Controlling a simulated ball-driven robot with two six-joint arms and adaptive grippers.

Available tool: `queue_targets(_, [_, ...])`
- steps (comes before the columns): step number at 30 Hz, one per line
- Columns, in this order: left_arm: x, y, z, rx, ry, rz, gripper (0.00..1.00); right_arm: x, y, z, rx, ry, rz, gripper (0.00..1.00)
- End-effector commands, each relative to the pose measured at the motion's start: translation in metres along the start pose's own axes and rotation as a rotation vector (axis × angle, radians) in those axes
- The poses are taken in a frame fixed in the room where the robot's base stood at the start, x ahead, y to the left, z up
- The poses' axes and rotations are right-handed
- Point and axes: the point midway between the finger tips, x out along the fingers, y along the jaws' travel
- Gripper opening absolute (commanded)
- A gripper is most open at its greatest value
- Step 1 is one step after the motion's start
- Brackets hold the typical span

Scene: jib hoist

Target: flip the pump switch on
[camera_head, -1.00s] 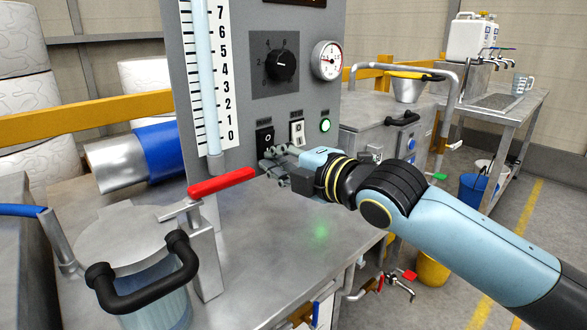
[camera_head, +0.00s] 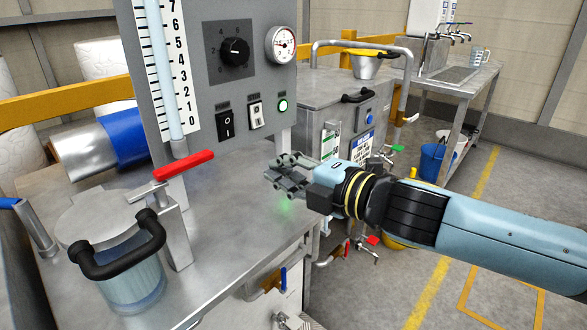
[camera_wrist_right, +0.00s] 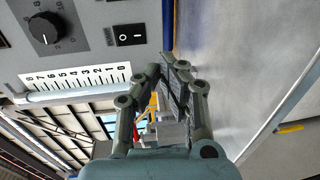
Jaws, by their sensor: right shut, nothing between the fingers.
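The grey control panel (camera_head: 215,80) carries a black rocker switch (camera_head: 227,124) and a white switch plate (camera_head: 256,114) side by side. My right gripper (camera_head: 274,170) is shut and empty, below and in front of the switches, clear of the panel. Its fingers show in the wrist view (camera_wrist_right: 166,72). My left gripper is out of view.
A black knob (camera_head: 234,52) and a gauge (camera_head: 283,44) sit above the switches. A red-handled lever (camera_head: 184,164) and a lidded clear vessel (camera_head: 130,280) with a black handle stand left of my gripper. The bench top (camera_head: 235,220) between is clear.

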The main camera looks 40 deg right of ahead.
Motion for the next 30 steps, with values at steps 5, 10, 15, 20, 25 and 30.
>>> queue_targets(5, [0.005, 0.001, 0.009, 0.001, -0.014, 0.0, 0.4, -0.014, -0.006, 0.001, -0.003, -0.002, -0.003, 0.0])
queue_targets(10, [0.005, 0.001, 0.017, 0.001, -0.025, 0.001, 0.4, -0.021, -0.006, 0.0, -0.001, -0.001, -0.001, 0.0])
queue_targets(15, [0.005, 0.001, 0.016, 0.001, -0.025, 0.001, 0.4, -0.021, -0.006, 0.0, 0.001, -0.001, 0.0, 0.0])
queue_targets(20, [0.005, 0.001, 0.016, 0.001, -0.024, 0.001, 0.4, -0.021, -0.006, 0.0, 0.0, -0.001, 0.001, 0.0])
queue_targets(25, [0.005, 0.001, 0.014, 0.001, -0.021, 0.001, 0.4, -0.021, -0.006, 0.0, 0.0, -0.001, 0.001, 0.0])
queue_targets(30, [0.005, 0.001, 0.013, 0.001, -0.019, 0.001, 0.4, -0.021, -0.006, 0.001, 0.011, -0.01, -0.001, 0.0])
